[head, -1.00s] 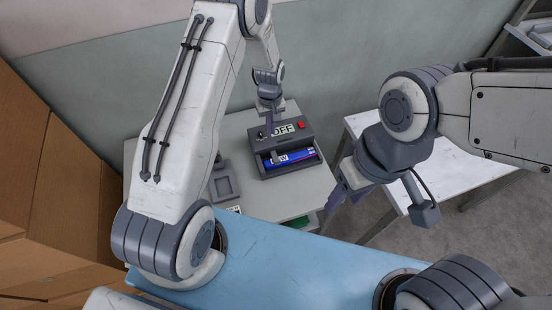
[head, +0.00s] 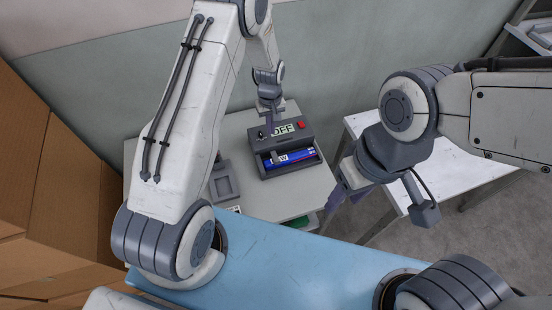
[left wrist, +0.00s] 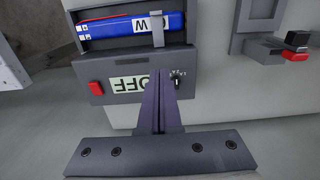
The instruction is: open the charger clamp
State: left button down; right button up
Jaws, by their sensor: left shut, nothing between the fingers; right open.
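The charger (head: 307,138) is a dark grey box with an OFF display, a red button (head: 301,125) and a small black knob (left wrist: 178,78). A blue battery (head: 298,156) lies in its slot. The clamp (left wrist: 157,30), a narrow grey bar, crosses the battery near one end in the left wrist view. My left gripper (head: 268,130) is shut and empty over the charger's panel. In the left wrist view its fingertips (left wrist: 162,73) are between the display and the knob, apart from the clamp; contact with the panel cannot be told. My right gripper (head: 346,194) is open, right of the charger's table.
The charger stands on a light grey table (head: 290,204) against the wall. A grey square holder (head: 223,181) is left of it. A white table (head: 410,190) is at right, a blue surface (head: 300,255) in front.

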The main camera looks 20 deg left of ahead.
dwell(0.4)
pick_arm(q)
notch_tip(320, 180, up, 7)
jog(key=p, duration=0.4)
jog(key=shift+p, duration=0.4)
dwell(0.4)
